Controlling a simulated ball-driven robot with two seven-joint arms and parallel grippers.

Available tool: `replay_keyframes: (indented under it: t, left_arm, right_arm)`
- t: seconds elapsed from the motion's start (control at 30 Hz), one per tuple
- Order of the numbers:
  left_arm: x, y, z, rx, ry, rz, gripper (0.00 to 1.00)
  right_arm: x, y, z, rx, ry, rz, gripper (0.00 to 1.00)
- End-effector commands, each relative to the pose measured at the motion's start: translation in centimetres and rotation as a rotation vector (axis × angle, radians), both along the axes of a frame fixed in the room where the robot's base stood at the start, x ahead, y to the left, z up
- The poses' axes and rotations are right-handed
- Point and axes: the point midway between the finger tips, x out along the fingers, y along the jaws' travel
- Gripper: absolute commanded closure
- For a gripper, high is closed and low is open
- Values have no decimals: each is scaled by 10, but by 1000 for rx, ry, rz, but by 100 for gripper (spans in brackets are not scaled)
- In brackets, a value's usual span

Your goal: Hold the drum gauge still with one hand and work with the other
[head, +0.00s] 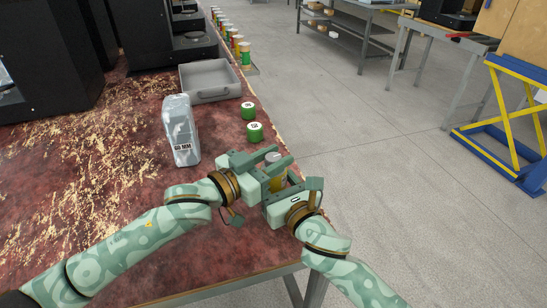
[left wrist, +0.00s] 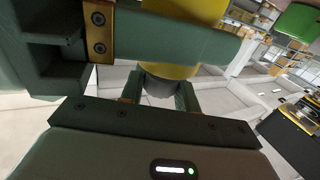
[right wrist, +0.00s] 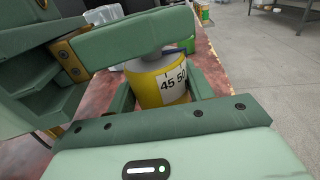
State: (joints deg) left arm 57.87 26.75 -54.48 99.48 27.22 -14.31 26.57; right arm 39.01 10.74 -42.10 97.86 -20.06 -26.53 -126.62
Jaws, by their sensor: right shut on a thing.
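The drum gauge is a yellow cylinder (head: 278,183) with a grey top (head: 272,157), near the table's right edge in the head view. In the right wrist view its yellow drum (right wrist: 158,84) shows a white scale reading 45 and 50. My right gripper (head: 282,187) is shut on the yellow drum. My left gripper (head: 268,164) is around the grey end; its fingers stand on either side with narrow gaps, so it looks open. In the left wrist view the yellow part (left wrist: 182,71) is partly hidden behind a green finger. Contact at the grey end cannot be made out.
Two green cans (head: 254,132) stand near the table edge, before a grey tray (head: 208,82). Black machines (head: 45,62) line the back left. The worn red table (head: 120,185) is clear at front left.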

Motion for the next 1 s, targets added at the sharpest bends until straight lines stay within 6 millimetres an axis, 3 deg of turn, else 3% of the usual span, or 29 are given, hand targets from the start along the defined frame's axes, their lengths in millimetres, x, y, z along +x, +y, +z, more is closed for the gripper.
replay_keyframes:
  t: [0.17, 0.5, 0.9, 0.93, 1.0]
  left_arm:
    - [-4, -6, 0, -11, 0, 61, 91]
    - [-1, -3, 1, -8, 1, 350, 91]
    - [0, 0, 1, -1, -1, 393, 91]
    - [0, 0, 1, -1, -1, 393, 66]
    - [0, 0, 1, -1, -1, 393, 47]
  right_arm:
    - [0, 0, -1, 0, 1, -1, 74]
    - [0, 0, -1, -1, 2, 0, 75]
    - [0, 0, -1, -1, 2, 0, 75]
    - [0, 0, -1, -1, 2, 0, 75]
    - [0, 0, -1, -1, 2, 0, 75]
